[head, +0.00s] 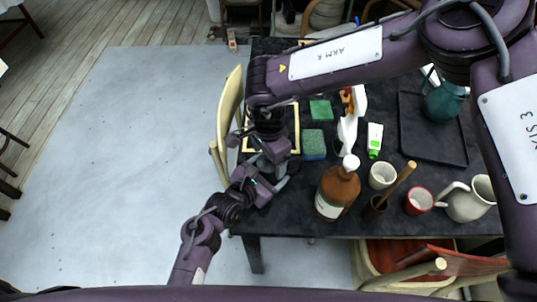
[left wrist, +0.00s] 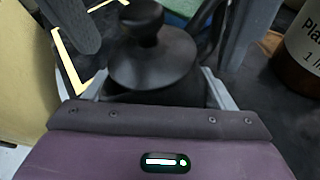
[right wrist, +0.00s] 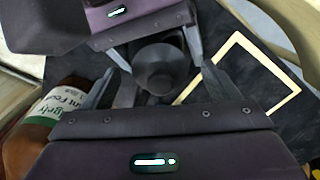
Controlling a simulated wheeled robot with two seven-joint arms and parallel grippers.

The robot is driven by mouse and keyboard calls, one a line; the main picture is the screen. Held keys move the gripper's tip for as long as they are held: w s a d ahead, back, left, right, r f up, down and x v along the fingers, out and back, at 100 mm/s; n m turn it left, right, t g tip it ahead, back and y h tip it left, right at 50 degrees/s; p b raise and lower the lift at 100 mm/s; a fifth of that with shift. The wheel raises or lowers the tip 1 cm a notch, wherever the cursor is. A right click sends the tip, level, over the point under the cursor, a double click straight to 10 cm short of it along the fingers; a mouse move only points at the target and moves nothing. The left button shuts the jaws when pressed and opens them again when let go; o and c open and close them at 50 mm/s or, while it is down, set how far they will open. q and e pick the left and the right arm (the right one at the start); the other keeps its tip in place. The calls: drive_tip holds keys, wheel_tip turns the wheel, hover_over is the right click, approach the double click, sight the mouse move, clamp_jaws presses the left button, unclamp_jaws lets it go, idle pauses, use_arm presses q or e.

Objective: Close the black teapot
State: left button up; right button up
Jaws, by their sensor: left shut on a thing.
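The black teapot's round lid with its knob (left wrist: 150,55) shows in the left wrist view, over the dark pot body (left wrist: 155,97). Whether it is fully seated I cannot tell. The knob also shows from above in the right wrist view (right wrist: 160,66). My left gripper (left wrist: 155,85) is shut on the pot body, a finger on each side. My right gripper (right wrist: 158,85) is above the lid, its fingers spread on both sides of the knob with gaps. In the head view my two grippers meet near the table's left edge and hide the teapot.
A brown bottle (head: 338,193) stands close to the right. A teal pot (head: 445,102) sits at the back. A chair (head: 230,110) touches the left side.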

wheel_tip(320, 180, up, 12)
idle(0.6)
use_arm(q)
drive_tip(key=o, duration=1.4)
drive_tip(key=shift+v, duration=3.9)
drive_tip(key=shift+f, duration=0.1)
